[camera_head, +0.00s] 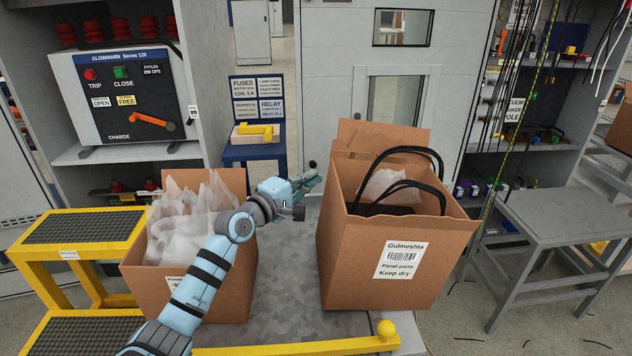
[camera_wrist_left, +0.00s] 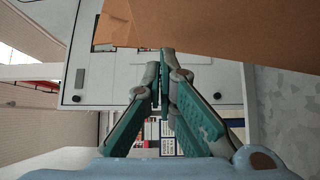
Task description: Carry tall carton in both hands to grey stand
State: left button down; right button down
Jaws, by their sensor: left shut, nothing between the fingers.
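The tall carton (camera_head: 350,255) is brown and open-topped, with black cables and clear wrap inside and a "Gulmeshta, Panel parts, Keep dry" label on its front. It stands upright on a grey speckled surface. My left gripper (camera_head: 314,181) is shut and empty, close to the carton's left side near its upper part; I cannot tell whether it touches. In the left wrist view the shut fingers (camera_wrist_left: 165,58) point at the lower edge of a brown cardboard face (camera_wrist_left: 220,30). The grey stand (camera_head: 555,215) is at the right, its top bare. My right gripper is out of view.
A shorter carton (camera_head: 240,285) with clear wrap stands left of the tall one, partly behind my left arm. A yellow step (camera_head: 85,228) is at far left. A yellow rail (camera_head: 290,347) with a ball end runs along the front. Cables (camera_head: 520,90) hang before the right shelves.

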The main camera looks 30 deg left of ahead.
aim_at(332, 174)
pick_arm(q)
jog(key=shift+s+d+r, duration=0.1)
jog(key=shift+d+r, duration=0.05)
jog(key=shift+d, duration=0.35)
jog(key=shift+s+d+r, duration=0.1)
jog(key=shift+d, duration=0.4)
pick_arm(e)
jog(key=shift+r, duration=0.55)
pick_arm(q)
jog(key=shift+w, duration=0.15)
jog(key=shift+d+r+p, duration=0.15)
jog(key=shift+d+p, duration=0.4)
jog(key=shift+p, duration=0.6)
jog(key=shift+d, duration=0.25)
jog(key=shift+f, duration=0.2)
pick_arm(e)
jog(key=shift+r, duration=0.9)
